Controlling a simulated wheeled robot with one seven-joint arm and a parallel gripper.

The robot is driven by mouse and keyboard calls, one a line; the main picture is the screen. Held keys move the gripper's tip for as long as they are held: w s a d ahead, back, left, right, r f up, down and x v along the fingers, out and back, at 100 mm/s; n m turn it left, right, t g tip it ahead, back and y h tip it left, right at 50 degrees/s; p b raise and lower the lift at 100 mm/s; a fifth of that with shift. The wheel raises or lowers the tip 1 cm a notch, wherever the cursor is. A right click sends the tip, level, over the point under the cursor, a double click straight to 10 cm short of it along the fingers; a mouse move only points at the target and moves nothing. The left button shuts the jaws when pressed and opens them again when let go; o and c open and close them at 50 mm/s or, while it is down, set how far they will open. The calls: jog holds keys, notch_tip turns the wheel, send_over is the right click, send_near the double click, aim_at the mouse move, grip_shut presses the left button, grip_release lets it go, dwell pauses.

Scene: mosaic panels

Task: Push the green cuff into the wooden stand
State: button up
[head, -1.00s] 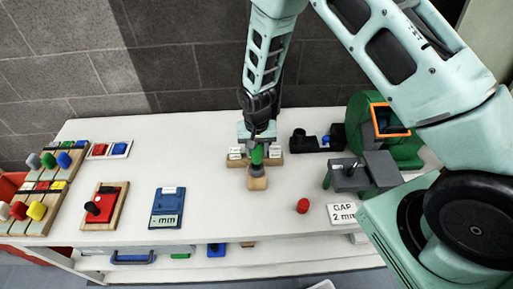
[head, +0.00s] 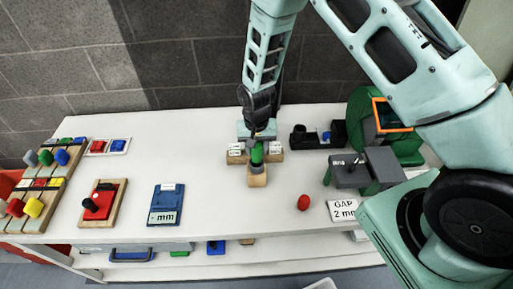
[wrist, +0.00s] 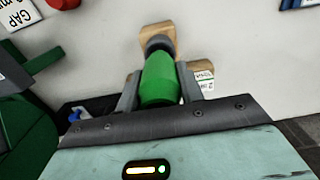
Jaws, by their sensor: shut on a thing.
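The green cuff (wrist: 160,78) is between the two fingers of my gripper (wrist: 158,90) in the wrist view, and the fingers are shut on it. In the head view the cuff (head: 256,154) shows as a small green shape under my wrist. The wooden stand (head: 257,178) is below it on the white table, with side arms bearing white labels. In the wrist view the stand (wrist: 160,36) shows beyond a dark grey ring at the cuff's far end. Whether the cuff is seated in the stand is hidden.
A dark block (head: 312,138) stands just right of the stand. A grey clamp-like device (head: 366,170), a green machine (head: 400,148), a red knob (head: 303,202) and a GAP sign (head: 343,210) are farther right. A blue gauge (head: 167,204) lies left; the table between is clear.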

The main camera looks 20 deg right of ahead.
jog(key=shift+f+b, duration=1.6)
jog(key=shift+f, duration=0.45)
jog(key=o, duration=1.4)
jog(key=shift+c, duration=0.2)
jog(key=shift+r, duration=0.15)
notch_tip(320, 180, up, 17)
jog(key=b, duration=0.4)
jog(key=shift+r, duration=0.1)
jog(key=s+a+r+n+b, duration=0.1)
jog(key=s+n, duration=0.4)
jog(key=s, duration=0.8)
jog(key=s+a+r+n+b, duration=0.2)
jog(key=s+a+n, duration=0.3)
jog(key=s, duration=0.9)
jog(key=shift+a+r+n+y, duration=0.15)
jog(key=shift+r+n+y, duration=0.15)
jog(key=shift+r+n, duration=0.35)
